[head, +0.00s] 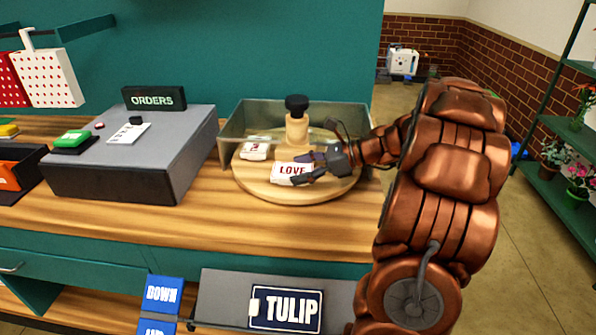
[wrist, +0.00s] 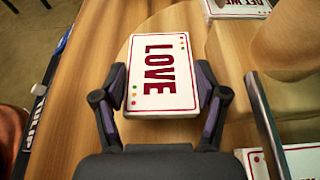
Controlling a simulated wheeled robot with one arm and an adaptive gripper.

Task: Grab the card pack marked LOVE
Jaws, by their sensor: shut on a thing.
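The card pack marked LOVE (head: 289,173) is white with dark red letters and lies at the front of the round wooden turntable (head: 305,194) in the head view. My gripper (head: 299,168) reaches in from the right with its fingers at the pack. In the wrist view the LOVE pack (wrist: 160,72) sits between the two fingers of my gripper (wrist: 160,95), one finger against each side. The gripper is shut on the pack. I cannot tell whether the pack is lifted off the wood.
Another white pack (head: 255,150) lies further left on the turntable, near the central post with a black knob (head: 297,105). A low, see-through guard (head: 240,118) stands around the back. The grey ORDERS console (head: 135,160) is to the left.

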